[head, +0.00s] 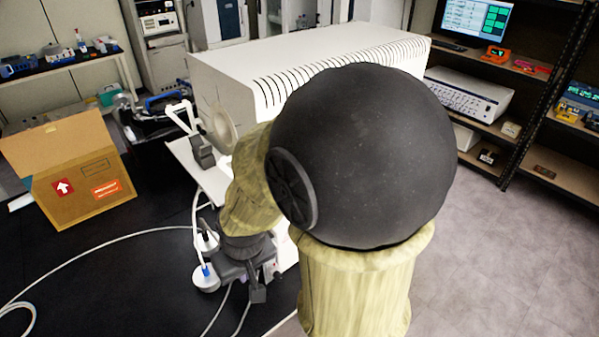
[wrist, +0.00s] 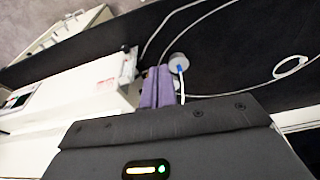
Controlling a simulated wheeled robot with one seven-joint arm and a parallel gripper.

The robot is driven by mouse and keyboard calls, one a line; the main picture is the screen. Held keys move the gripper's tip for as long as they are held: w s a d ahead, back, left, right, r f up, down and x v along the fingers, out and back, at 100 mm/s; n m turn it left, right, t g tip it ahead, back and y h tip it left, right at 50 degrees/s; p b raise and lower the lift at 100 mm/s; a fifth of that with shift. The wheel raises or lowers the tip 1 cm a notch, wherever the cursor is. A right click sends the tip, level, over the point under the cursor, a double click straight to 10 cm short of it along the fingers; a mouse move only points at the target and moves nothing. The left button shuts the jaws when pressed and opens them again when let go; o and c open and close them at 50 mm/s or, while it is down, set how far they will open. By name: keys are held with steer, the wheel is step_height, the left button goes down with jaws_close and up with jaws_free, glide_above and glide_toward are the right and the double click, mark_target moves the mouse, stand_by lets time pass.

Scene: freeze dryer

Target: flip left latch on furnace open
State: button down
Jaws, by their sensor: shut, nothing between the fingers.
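The furnace appears to be the large white box (head: 235,72) with dark vent slots along its top edge, in the middle of the head view. A pale round fitting (head: 219,130) shows on its left end. My arm hides much of its near side. I cannot make out the left latch clearly in either view. My gripper (head: 258,293) is low beside the near left part of the box and points down. In the wrist view its two purplish fingers (wrist: 160,88) are together and empty, beside a white machine edge (wrist: 108,88) with a small dark knob (wrist: 125,47).
White round canisters (head: 207,279) with hoses stand close left of my gripper. A white hose (head: 100,240) curls over the dark mat. An open cardboard box (head: 85,185) stands at left. Shelves (head: 520,135) with equipment stand at right. Grey floor (head: 480,260) at right is clear.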

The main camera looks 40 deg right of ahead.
steer(key=shift+w, duration=0.1)
steer(key=w+d+f+n+t+h+b, duration=0.35)
steer(key=w+d+t, duration=0.4)
steer(key=w, duration=0.65)
steer(key=d+r+n+h, duration=0.1)
steer(key=d+n+h, duration=0.1)
steer(key=d+h, duration=0.3)
steer(key=d+r+n+h+b, duration=0.1)
steer(key=d+r+n+h, duration=0.1)
steer(key=d+h, duration=0.3)
steer(key=d+n, duration=0.1)
steer(key=d, duration=0.3)
steer(key=shift+w+d+r+b, duration=0.25)
steer(key=shift+w+r+b, duration=0.05)
steer(key=shift+g+h, duration=0.25)
steer(key=shift+g, duration=0.1)
steer(key=p+x, duration=0.2)
steer(key=x, duration=0.8)
steer(key=shift+p, duration=0.4)
